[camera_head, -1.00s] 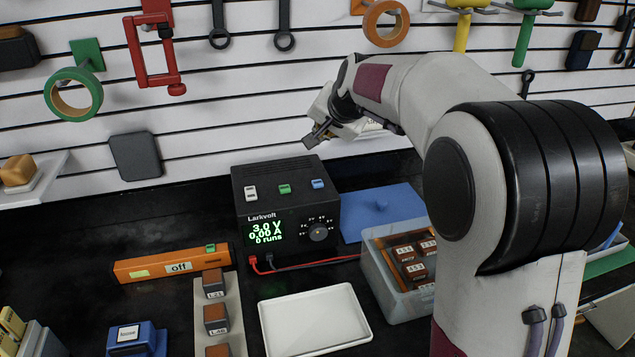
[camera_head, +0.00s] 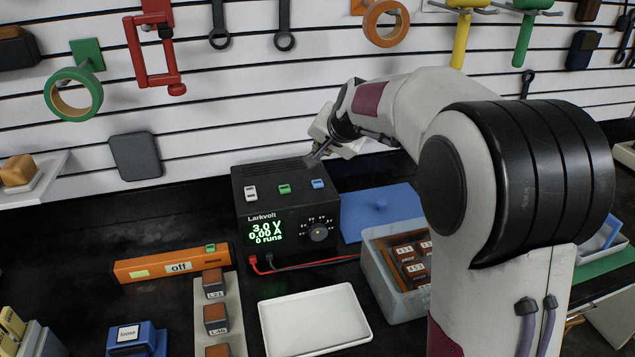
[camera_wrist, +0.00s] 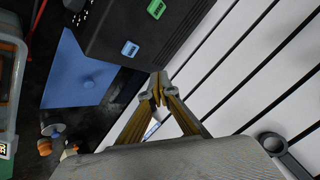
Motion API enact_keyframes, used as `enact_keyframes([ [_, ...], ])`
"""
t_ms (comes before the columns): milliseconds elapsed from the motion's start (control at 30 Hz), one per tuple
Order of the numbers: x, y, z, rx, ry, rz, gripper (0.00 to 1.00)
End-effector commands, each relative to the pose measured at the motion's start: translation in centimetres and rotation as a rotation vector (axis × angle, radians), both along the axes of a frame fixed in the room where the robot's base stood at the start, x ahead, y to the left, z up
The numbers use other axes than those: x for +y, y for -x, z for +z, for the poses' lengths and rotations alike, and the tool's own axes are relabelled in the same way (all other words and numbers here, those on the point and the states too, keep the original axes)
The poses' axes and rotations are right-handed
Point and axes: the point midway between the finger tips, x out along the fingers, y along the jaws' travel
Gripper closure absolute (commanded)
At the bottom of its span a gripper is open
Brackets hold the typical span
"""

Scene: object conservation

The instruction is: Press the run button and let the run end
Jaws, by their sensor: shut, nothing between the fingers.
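The black Larkvolt power unit (camera_head: 288,258) stands against the back wall. Its green display reads 3.0 V, 0.00 A and 0 runs. On its top sit a white button (camera_head: 251,193), a green button (camera_head: 285,189) and a blue button (camera_head: 318,184). Which one is the run button I cannot read. My gripper (camera_head: 314,157) is shut and empty, just behind and above the unit's back right top edge, near the blue button. In the wrist view my gripper (camera_wrist: 158,100) points towards the unit (camera_wrist: 150,30), with the blue button (camera_wrist: 130,48) and green button (camera_wrist: 156,8) ahead.
An orange bar (camera_head: 140,270) marked "off" lies left of the unit. A white tray (camera_head: 365,335) is in front. A grey bin (camera_head: 372,262) with brown blocks and a blue lid-like plate (camera_head: 355,224) are to the right. The slatted wall is close behind my gripper.

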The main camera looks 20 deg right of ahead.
Motion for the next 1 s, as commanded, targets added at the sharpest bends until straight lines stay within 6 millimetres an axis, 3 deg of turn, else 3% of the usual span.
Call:
enact_keyframes([
  [500,0.0,0.0,-4.4,0.002,0.0,0.001,1.0],
  [1000,0.0,0.0,-5.0,0.001,0.001,-0.001,1.0],
])
